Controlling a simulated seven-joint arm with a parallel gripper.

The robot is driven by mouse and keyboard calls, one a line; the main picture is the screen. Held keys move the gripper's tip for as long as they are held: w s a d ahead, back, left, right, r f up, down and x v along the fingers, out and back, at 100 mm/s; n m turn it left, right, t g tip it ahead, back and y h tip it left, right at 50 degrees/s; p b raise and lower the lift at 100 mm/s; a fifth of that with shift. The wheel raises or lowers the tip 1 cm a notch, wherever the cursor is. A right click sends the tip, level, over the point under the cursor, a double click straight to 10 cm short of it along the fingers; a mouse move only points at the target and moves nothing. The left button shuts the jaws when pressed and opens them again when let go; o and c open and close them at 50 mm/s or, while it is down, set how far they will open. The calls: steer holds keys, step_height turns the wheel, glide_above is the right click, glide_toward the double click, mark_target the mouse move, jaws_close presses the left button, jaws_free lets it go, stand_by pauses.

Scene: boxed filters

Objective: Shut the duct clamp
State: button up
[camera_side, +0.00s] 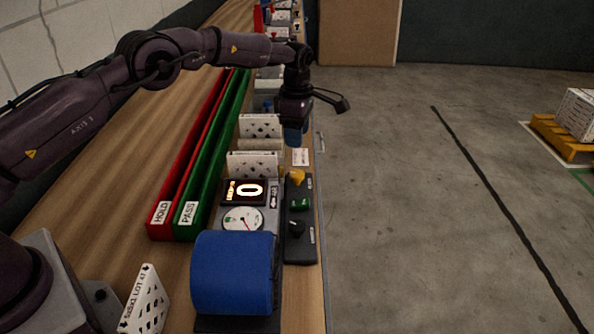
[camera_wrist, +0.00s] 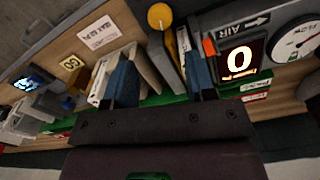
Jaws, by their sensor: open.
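My gripper (camera_side: 295,133) hangs from the arm over the right edge of the bench, with blue fingers pointing down. In the wrist view my gripper (camera_wrist: 162,72) is open, its two blue fingers apart. Pale upright panels stand beyond and between the fingers in that view; I see no contact. A yellow knob (camera_wrist: 160,16) shows past the fingers; the yellow handle (camera_side: 297,177) sits at the far end of a black panel in the side view. I cannot tell for certain which part is the duct clamp, or whether it is shut.
White perforated filters (camera_side: 253,165) stand near a display (camera_side: 245,191) reading 0 and a round gauge (camera_side: 243,219). A blue cylinder (camera_side: 232,272) is in front. The red HOLD channel (camera_side: 160,214) and green PASS channel (camera_side: 188,214) run alongside. The floor at right is mostly open.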

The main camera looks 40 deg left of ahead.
mark_target(297, 173)
step_height(297, 173, down, 11)
steer(key=shift+f, duration=0.1)
stand_by(0.3)
